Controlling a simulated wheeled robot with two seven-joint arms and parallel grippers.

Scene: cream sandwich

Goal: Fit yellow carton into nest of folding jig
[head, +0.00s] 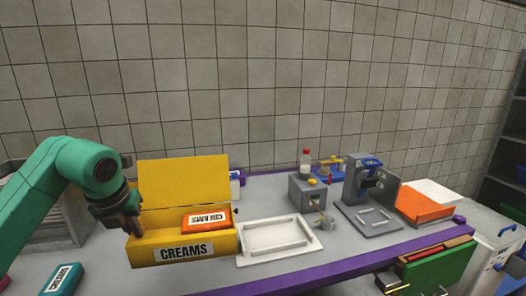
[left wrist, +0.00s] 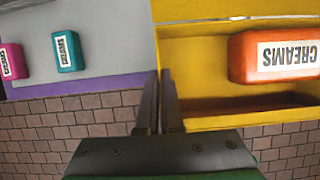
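The yellow carton (head: 150,248), marked CREAMS, has its lid (head: 182,178) raised at the back. An orange CREAMS box (head: 206,219) lies inside and also shows in the left wrist view (left wrist: 281,55). My left gripper (head: 128,224) is at the carton's left end. In the left wrist view its fingers (left wrist: 160,100) are close together with the carton's left wall (left wrist: 157,50) between them. A white tray-like frame with a raised rim (head: 279,220), which looks like the jig's nest, lies just right of the carton. Whether the carton is lifted is unclear. My right gripper is not visible.
A teal box (head: 64,280) lies at the front left, with a pink box (left wrist: 12,60) beside it in the left wrist view. A grey block (head: 307,193) and a grey press-like device (head: 361,186) stand right of the frame. A tiled wall closes the back.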

